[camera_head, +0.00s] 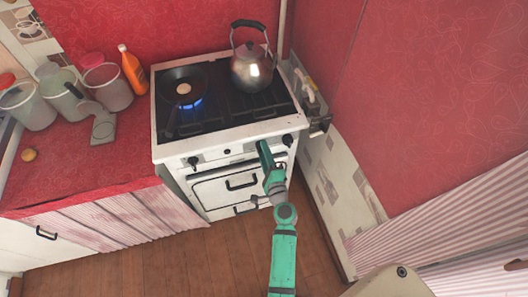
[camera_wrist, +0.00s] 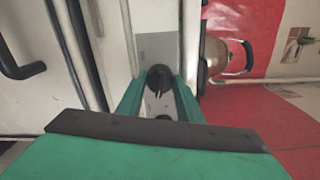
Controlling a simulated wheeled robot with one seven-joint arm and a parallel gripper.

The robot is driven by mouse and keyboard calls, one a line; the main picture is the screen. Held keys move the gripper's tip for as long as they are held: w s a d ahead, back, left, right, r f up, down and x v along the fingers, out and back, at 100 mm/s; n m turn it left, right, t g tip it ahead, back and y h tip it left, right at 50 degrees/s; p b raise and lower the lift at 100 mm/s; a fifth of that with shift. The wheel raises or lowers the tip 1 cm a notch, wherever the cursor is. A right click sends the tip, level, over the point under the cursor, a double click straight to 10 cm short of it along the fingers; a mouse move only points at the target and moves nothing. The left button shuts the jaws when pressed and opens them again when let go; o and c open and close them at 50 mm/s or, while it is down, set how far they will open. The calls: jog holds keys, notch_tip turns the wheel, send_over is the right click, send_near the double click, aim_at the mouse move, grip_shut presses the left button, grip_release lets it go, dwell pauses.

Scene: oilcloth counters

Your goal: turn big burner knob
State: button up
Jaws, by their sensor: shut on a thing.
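The white stove (camera_head: 225,139) stands against the red back wall, with black knobs along its front panel. The left knob (camera_head: 192,160) and the right knob (camera_head: 287,139) are clear of my gripper. My green gripper (camera_head: 263,148) is at the front panel, left of the right knob, and hides what it holds in the head view. In the wrist view my gripper (camera_wrist: 159,88) has its fingers closed around a round black knob (camera_wrist: 160,77). I cannot tell from its face how far this knob is turned. A blue flame (camera_head: 194,104) burns under the frying pan.
A dark frying pan (camera_head: 183,84) with an egg-like item sits at the stove's left. A metal kettle (camera_head: 251,68) stands at the back right. The oven handle (camera_head: 241,183) sticks out below the panel. Jars and an orange bottle (camera_head: 132,70) stand on the red counter.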

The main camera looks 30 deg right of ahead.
jog(key=m, duration=0.6)
jog(key=shift+s+m, duration=0.1)
jog(key=shift+m, duration=0.3)
dwell(0.3)
jog(key=o, duration=1.1)
jog(key=shift+c, duration=0.2)
jog(key=shift+w, duration=0.25)
